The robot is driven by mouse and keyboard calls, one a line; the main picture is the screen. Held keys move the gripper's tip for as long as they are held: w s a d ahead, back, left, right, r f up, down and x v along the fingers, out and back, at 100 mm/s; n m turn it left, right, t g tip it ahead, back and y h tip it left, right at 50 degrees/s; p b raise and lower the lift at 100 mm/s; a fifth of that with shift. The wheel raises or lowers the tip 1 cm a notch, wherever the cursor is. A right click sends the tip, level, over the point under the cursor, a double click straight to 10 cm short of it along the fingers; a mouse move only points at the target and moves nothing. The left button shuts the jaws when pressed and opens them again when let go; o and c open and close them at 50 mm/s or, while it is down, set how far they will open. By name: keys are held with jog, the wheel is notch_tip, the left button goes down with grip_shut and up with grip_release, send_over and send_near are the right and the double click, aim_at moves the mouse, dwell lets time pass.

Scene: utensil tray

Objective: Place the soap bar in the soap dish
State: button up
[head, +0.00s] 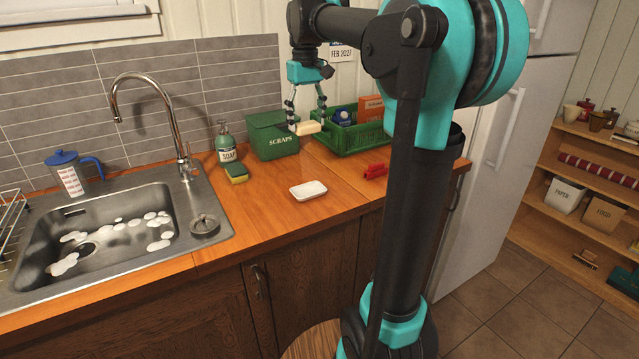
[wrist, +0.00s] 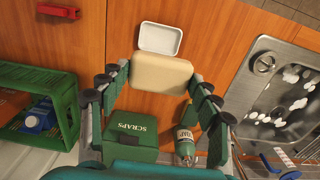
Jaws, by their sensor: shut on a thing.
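My gripper (head: 305,118) is shut on a cream soap bar (head: 308,128) and holds it above the counter, in front of the green scraps bin. In the wrist view the soap bar (wrist: 161,74) sits between the two fingers of my gripper (wrist: 160,85). The white soap dish (head: 308,190) lies empty on the wooden counter, nearer the front edge than the held bar. In the wrist view the dish (wrist: 160,39) shows just beyond the bar, which may hide its near edge.
A green scraps bin (head: 271,137), a green crate (head: 347,142), a soap bottle (head: 225,142) and a sponge (head: 236,172) stand around the back. A red object (head: 375,171) lies right of the dish. The sink (head: 110,225) is at left. Counter around the dish is clear.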

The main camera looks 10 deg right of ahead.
aim_at(308, 192)
notch_tip(308, 192, down, 19)
jog(key=shift+f, duration=0.15)
dwell(0.4)
jog(key=shift+f, duration=0.1)
jog(key=o, duration=1.2)
notch_tip(308, 192, up, 12)
jog(key=shift+r, duration=0.15)
